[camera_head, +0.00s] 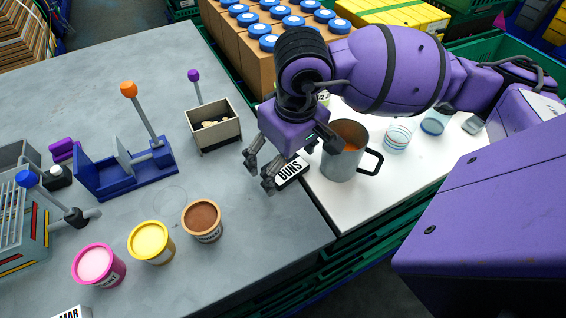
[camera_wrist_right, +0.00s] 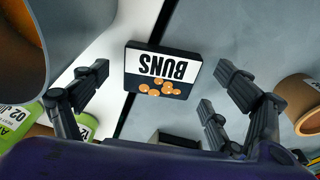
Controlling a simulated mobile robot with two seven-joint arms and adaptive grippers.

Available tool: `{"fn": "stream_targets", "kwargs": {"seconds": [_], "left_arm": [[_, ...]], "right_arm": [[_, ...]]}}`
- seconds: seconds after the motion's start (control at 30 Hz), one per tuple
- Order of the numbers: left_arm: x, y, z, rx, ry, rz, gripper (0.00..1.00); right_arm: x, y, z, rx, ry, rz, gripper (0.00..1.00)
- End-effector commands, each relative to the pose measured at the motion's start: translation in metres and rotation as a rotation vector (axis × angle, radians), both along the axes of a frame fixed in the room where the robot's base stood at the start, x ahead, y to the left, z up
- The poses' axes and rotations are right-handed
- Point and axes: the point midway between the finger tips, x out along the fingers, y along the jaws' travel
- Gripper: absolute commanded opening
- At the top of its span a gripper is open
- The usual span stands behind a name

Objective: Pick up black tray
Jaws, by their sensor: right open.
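The black tray (camera_wrist_right: 160,70), a small dark box with a white label reading BUNS and several orange bun pictures, lies at the border between the grey table and the white surface. In the head view the black tray (camera_head: 290,174) shows just below my right gripper (camera_head: 262,172), partly covered by it. My right gripper (camera_wrist_right: 160,95) is open, its fingers to either side of the tray in the wrist view and apart from it. Whether the fingers are level with the tray or above it, I cannot tell. My left gripper is not in view.
A metal pot (camera_head: 342,160) with orange contents stands close to the right of the tray. Brown (camera_head: 202,222), yellow (camera_head: 151,243) and pink (camera_head: 98,266) tubs stand at the lower left. A beige box (camera_head: 213,128) and a blue lever device (camera_head: 128,172) stand farther left.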

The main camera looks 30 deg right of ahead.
Motion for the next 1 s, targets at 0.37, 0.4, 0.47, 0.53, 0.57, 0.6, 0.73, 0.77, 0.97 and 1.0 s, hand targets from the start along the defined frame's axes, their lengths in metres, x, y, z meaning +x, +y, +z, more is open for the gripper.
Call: {"fn": "stream_targets", "kwargs": {"seconds": [0.37,0.4,0.47,0.53,0.57,0.6,0.73,0.77,0.97,1.0], "left_arm": [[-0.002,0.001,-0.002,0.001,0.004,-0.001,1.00],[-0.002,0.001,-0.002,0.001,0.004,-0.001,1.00],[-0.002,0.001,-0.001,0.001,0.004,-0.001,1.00],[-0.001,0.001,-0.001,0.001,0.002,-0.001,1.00],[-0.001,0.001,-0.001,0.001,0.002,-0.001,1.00],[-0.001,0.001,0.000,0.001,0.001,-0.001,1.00],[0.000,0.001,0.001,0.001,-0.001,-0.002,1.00],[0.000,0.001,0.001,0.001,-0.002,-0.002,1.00],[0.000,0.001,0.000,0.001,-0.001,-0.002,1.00],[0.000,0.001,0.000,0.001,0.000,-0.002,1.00]], "right_arm": [[0.000,0.000,-0.001,0.000,0.000,0.000,0.70],[0.000,0.000,-0.001,0.000,0.000,0.000,0.65],[0.000,0.000,-0.001,0.000,0.000,0.000,0.57],[0.000,0.000,-0.001,0.000,0.000,0.000,0.48],[0.000,0.000,-0.001,0.000,0.000,0.000,0.44],[0.000,0.000,-0.001,0.000,0.000,0.000,0.39],[0.001,0.000,-0.001,0.000,-0.001,0.000,0.39],[0.000,0.000,-0.001,0.000,-0.001,0.000,0.39],[0.002,0.000,0.013,0.000,-0.004,0.000,0.39],[0.002,0.000,0.020,-0.001,-0.005,0.000,0.39]]}}
